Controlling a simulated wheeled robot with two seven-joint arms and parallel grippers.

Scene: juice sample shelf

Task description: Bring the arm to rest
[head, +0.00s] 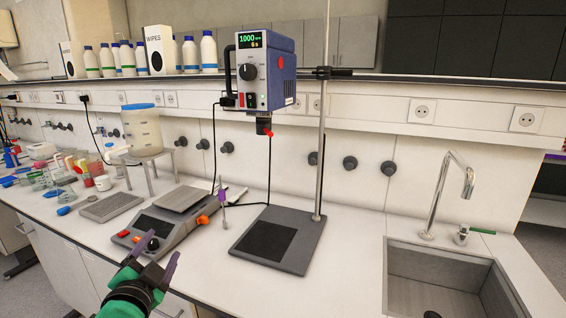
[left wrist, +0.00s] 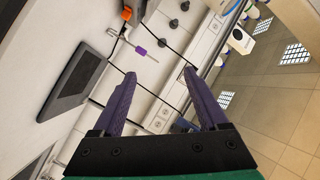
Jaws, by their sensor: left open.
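My left gripper (head: 151,261) is low in the head view, in front of the bench's front edge. Its two purple fingers are spread apart with nothing between them. In the left wrist view the open fingers (left wrist: 158,74) also show empty, with the bench and wall behind them. My right gripper is in neither view.
A scale-like device (head: 150,228) with a flat plate stands on the bench just beyond the gripper. A stirrer (head: 265,75) with a lit display hangs on a rod above a dark base (head: 300,250). A small purple-handled tool (head: 224,193) stands between them. A sink (head: 410,297) is at right.

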